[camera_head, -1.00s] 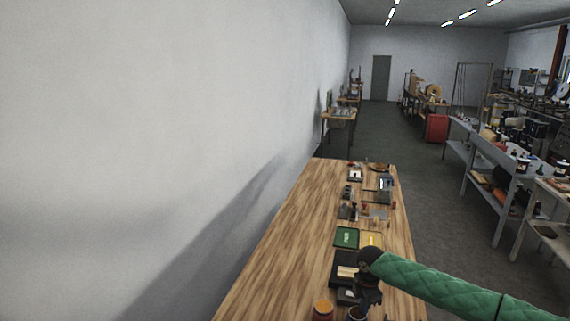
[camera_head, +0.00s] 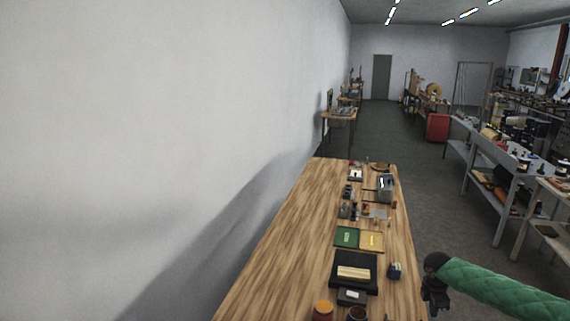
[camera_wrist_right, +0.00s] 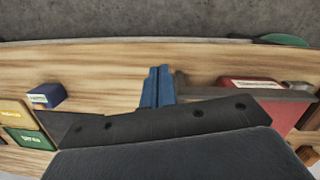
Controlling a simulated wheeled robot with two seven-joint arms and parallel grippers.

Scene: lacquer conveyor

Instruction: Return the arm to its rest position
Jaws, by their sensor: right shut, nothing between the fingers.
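My right arm, in a green quilted sleeve, comes in from the right in the head view. Its black right gripper (camera_head: 435,300) is past the right edge of the wooden table (camera_head: 290,230), apart from the things on it. The gripper is shut and empty. In the right wrist view the dark gripper body fills the lower part, and the wooden table (camera_wrist_right: 100,60) shows beyond it. My left gripper is not in view.
A black tray with a pale block (camera_head: 353,272), a small blue block (camera_head: 395,270), a green card (camera_head: 347,237) and a yellow card (camera_head: 371,241) lie on the table. An orange-topped jar (camera_head: 323,309) stands near the front. A wall runs along the left; grey shelves (camera_head: 500,165) stand right.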

